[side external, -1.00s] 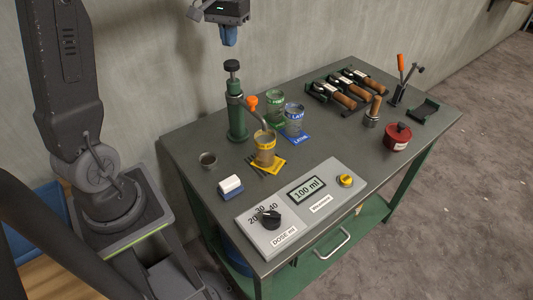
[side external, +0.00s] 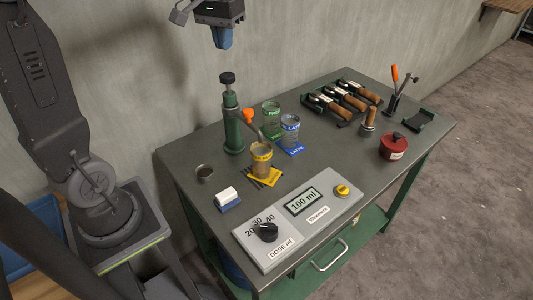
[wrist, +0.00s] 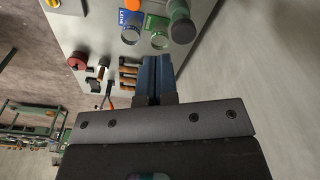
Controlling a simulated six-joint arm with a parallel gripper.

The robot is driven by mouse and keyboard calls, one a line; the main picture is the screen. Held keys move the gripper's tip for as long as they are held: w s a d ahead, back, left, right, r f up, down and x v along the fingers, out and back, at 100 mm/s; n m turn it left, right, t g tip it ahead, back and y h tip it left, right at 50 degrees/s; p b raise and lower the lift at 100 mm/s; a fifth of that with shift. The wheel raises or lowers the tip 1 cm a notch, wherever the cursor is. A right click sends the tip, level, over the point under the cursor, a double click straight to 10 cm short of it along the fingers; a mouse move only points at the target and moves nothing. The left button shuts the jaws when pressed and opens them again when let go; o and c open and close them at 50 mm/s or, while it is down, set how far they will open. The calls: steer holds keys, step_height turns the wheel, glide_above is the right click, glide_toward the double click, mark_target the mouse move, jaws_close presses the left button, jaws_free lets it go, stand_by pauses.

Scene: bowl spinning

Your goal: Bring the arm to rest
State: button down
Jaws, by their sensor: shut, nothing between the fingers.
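My gripper (side external: 222,42) hangs high in the air at the top of the side view, above the back left of the workbench (side external: 205,225). Its blue fingers are together with nothing between them. In the wrist view the gripper's fingers (wrist: 156,75) also lie side by side, shut. The bench top is well below the fingers, and nothing touches them. The upper end of the arm is cut off by the picture's top edge.
On the bench stand a green pump device (side external: 233,125), yellow (side external: 261,160), green (side external: 271,122) and blue (side external: 290,130) labelled cups, a control panel (side external: 297,218) reading 100 ml, a red pot (side external: 394,147), wooden-handled tools (side external: 338,98) and a white-blue block (side external: 227,198). A wall stands behind.

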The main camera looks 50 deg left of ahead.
steer(key=s+d+f+m+t, duration=0.2)
steer(key=s+d, duration=0.4)
steer(key=s, duration=0.2)
steer(key=s+d+f+m+t, duration=0.2)
steer(key=s+d+f, duration=0.1)
steer(key=s+d, duration=0.4)
steer(key=shift+s+d+m+t, duration=0.25)
steer(key=shift+s+m+t, duration=0.05)
steer(key=shift+s+m, duration=0.15)
steer(key=shift+r, duration=0.1)
stand_by(0.6)
